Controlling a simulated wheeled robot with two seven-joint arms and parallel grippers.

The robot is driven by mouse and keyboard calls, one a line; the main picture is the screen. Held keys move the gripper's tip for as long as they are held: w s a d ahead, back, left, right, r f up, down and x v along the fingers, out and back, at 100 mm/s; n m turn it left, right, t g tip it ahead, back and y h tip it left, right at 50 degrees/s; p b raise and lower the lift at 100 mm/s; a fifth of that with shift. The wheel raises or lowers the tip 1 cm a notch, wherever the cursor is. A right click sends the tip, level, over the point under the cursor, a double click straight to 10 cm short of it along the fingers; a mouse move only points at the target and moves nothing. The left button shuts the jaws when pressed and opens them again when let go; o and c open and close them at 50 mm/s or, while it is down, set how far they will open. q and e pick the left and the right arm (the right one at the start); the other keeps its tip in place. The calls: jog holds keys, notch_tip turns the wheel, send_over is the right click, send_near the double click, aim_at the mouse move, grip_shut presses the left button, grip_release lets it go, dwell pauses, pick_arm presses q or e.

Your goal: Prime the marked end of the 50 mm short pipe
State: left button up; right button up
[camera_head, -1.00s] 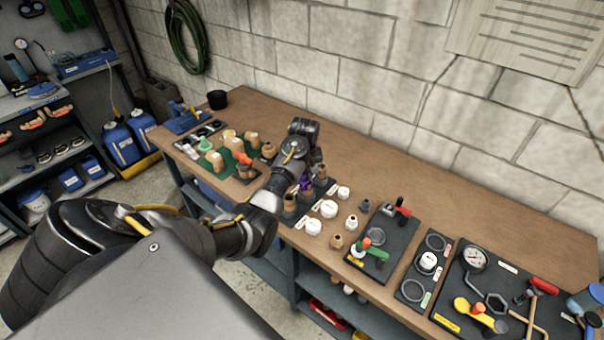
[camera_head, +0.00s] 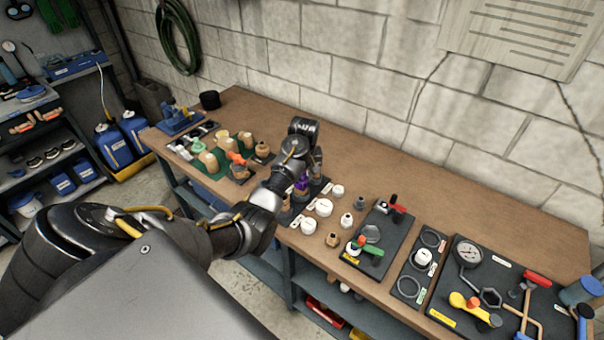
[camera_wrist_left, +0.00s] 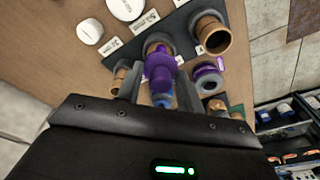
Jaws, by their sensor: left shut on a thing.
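My left gripper (camera_wrist_left: 160,92) is shut on a purple-coated applicator with a blue part (camera_wrist_left: 161,101) between its fingers. The gripper's fingertips are hidden by my wrist in the head view. The applicator's purple end (camera_wrist_left: 160,68) points at a tan pipe end (camera_wrist_left: 157,46) in a dark holder and overlaps it in the left wrist view; I cannot tell whether they touch. Some purple (camera_head: 302,184) shows below my left wrist in the head view. A wider open tan pipe (camera_wrist_left: 211,36) stands beside it. A purple-ringed container (camera_wrist_left: 208,80) stands to the right. My right gripper is not in view.
White caps (camera_head: 323,207) and small fittings stand on the wooden bench (camera_head: 400,190) to the right. Coloured fittings crowd the left. The back strip is clear.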

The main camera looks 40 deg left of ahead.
pick_arm(q)
jog(key=shift+w+d, duration=0.2)
jog(key=shift+w, duration=0.2)
jog(key=shift+w+d, duration=0.1)
jog(key=shift+w, duration=0.2)
jog(key=shift+w, duration=0.1)
jog(key=shift+w, duration=0.35)
jog(key=shift+w, duration=0.2)
jog(key=shift+w, duration=0.2)
